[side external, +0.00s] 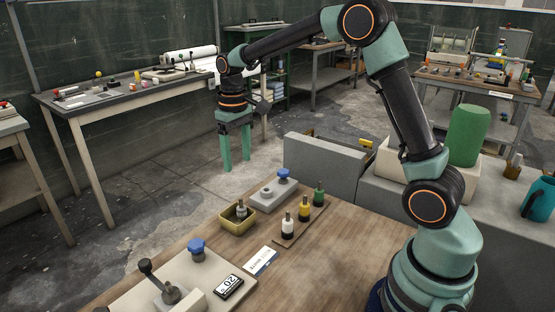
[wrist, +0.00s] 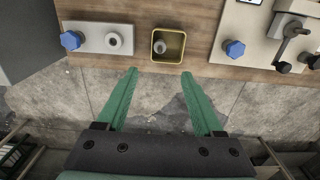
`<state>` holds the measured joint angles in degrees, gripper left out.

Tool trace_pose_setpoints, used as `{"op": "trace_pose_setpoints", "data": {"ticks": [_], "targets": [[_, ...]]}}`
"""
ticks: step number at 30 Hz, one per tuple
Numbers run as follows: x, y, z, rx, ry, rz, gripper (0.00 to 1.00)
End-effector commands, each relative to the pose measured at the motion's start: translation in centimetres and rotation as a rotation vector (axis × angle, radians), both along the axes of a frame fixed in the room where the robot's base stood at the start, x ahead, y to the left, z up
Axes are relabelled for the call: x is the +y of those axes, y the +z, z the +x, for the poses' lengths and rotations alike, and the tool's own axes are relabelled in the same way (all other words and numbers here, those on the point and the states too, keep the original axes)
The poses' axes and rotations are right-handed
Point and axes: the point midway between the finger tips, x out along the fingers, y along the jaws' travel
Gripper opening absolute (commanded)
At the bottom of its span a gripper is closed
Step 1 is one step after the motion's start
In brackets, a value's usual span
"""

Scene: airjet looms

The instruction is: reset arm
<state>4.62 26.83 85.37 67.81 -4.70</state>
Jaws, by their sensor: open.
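My gripper (side external: 236,148) hangs pointing down past the far edge of the wooden table, over the concrete floor. Its two green fingers are apart with nothing between them. In the wrist view the open fingers (wrist: 160,75) point toward the table edge, near a small yellow tray (wrist: 181,47) with a metal piece in it. In the side view my arm is raised and stretched out to the left. The yellow tray (side external: 226,226) stands on the table below and apart from the fingers.
The wooden table (side external: 318,262) holds a grey block with a blue knob (side external: 283,175), several small bottles (side external: 304,208) on a strip, a label card (side external: 260,261) and a lever fixture (side external: 168,293). A low grey wall (side external: 322,168) stands behind. Open floor surrounds my gripper.

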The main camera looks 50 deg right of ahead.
Motion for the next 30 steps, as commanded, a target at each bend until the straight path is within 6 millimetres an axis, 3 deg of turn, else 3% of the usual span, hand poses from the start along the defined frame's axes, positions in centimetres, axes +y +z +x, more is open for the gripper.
{"op": "trace_pose_setpoints", "data": {"ticks": [4, 8, 15, 19, 30], "targets": [[0.1, 0.4, -0.2, -0.008, 0.0, -0.001, 0.69], [0.4, 2.0, -1.3, -0.045, 0.001, -0.003, 0.69], [1.6, 6.1, -5.6, -0.167, 0.0, -0.009, 0.69], [2.2, 7.5, -8.3, -0.234, 0.001, -0.01, 0.69], [3.4, 8.3, -15.6, -0.42, 0.0, -0.005, 0.69]]}}
